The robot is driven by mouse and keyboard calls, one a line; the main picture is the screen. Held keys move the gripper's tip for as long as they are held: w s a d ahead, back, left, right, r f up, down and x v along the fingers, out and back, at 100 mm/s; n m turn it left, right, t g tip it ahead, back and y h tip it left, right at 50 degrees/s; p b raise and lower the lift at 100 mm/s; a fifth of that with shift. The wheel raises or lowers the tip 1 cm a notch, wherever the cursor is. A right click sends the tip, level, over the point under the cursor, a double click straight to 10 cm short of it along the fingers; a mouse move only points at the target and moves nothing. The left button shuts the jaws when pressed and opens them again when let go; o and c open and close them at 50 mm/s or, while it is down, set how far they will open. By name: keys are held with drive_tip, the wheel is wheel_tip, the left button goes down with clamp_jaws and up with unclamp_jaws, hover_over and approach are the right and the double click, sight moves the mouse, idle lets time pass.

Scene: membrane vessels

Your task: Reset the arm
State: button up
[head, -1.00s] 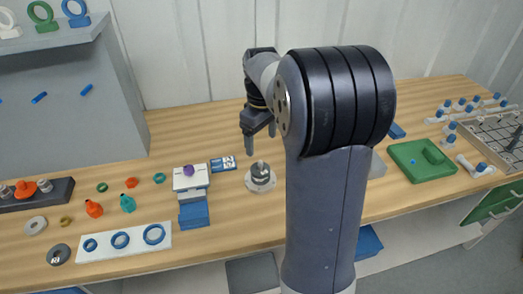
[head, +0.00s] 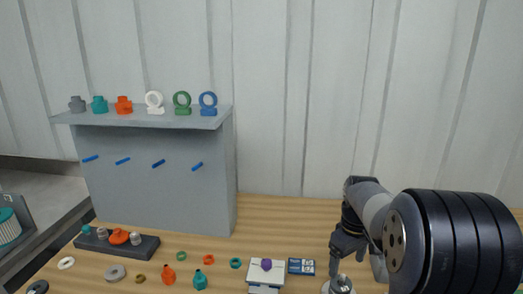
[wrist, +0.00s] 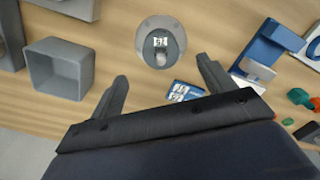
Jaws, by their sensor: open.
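My gripper (wrist: 162,90) is open in the wrist view, its two fingers apart with nothing between them. Below and ahead of it on the wooden table is a round light base with a metal vessel (wrist: 160,46) on it. In the head view my gripper (head: 340,262) hangs just above the same vessel (head: 340,285), at the lower right. Whether the fingertips touch it cannot be told there. My arm's large dark joint hides the right part of the table.
A grey stand (head: 160,190) with blue pegs and coloured rings and fittings on top stands at the back left. A dark rack (head: 115,245), loose rings and bottles, a white-topped block (head: 262,275) and a blue card (head: 301,266) lie left of my gripper. A grey open box (wrist: 60,70) shows in the wrist view.

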sight(344, 276)
wheel_tip(344, 276, down, 6)
drive_tip(key=shift+r, duration=0.25)
drive_tip(key=shift+p, duration=0.5)
drive_tip(key=shift+r+p, duration=0.8)
drive_tip(key=shift+r, duration=0.6)
drive_tip(key=shift+f, duration=0.1)
